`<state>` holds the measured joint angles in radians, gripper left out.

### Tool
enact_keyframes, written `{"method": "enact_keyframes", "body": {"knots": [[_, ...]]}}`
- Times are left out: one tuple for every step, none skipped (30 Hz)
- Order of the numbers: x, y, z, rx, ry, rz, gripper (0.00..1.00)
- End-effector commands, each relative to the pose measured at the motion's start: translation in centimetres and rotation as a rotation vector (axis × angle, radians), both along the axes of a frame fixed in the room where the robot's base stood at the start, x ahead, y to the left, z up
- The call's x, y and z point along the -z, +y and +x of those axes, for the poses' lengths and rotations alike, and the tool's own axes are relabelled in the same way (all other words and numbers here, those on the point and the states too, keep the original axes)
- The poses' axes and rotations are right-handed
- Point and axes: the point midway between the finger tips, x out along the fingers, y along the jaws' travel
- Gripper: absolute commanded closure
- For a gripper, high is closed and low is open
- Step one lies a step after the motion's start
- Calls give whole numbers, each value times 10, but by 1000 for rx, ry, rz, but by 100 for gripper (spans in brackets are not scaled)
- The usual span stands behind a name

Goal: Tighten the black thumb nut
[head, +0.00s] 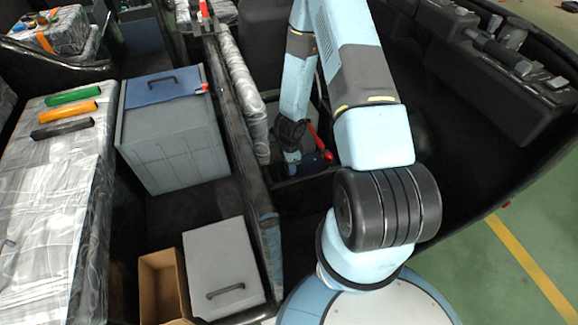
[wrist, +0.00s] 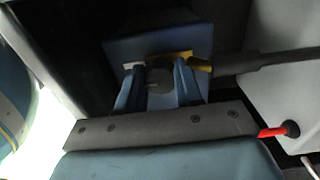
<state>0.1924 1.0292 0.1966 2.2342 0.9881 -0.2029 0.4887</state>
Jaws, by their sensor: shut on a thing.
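The black thumb nut (wrist: 159,82) is a dark round piece in the middle of the wrist view. My gripper (wrist: 160,72) has one blue finger on each side of it and is shut on it. Behind the nut is a blue block (wrist: 130,47) with a pale and yellow strip near the fingertips. In the head view my wrist reaches down into the dark bay right of the long divider, and the fingers and nut cannot be made out there.
A dark rod with a yellow end (wrist: 250,62) runs right from beside the fingers. A red-handled part (wrist: 272,132) lies lower right. In the head view, a grey bin with a blue lid (head: 170,135), a grey box (head: 222,268) and an open cardboard box (head: 162,285) stand left of the divider (head: 250,150).

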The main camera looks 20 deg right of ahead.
Motion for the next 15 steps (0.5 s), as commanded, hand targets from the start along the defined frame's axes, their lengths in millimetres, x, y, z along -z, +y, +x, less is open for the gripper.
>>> {"method": "enact_keyframes", "body": {"knots": [[0, 3, 0, 6, 1, 5, 95], [0, 3, 0, 11, 1, 5, 95], [0, 3, 0, 17, 1, 5, 95], [0, 3, 0, 20, 1, 5, 95], [0, 3, 0, 23, 1, 5, 95], [0, 3, 0, 25, 1, 6, 95], [0, 3, 0, 26, 1, 6, 95], [0, 3, 0, 27, 1, 6, 95], [0, 3, 0, 27, 1, 6, 95], [0, 3, 0, 27, 0, 6, 95], [0, 3, 0, 27, 0, 6, 95], [0, 3, 0, 27, 0, 6, 95], [0, 4, 0, 27, 0, 6, 95], [0, 4, 0, 27, 0, 6, 95], [0, 4, 0, 27, 0, 6, 95]]}}
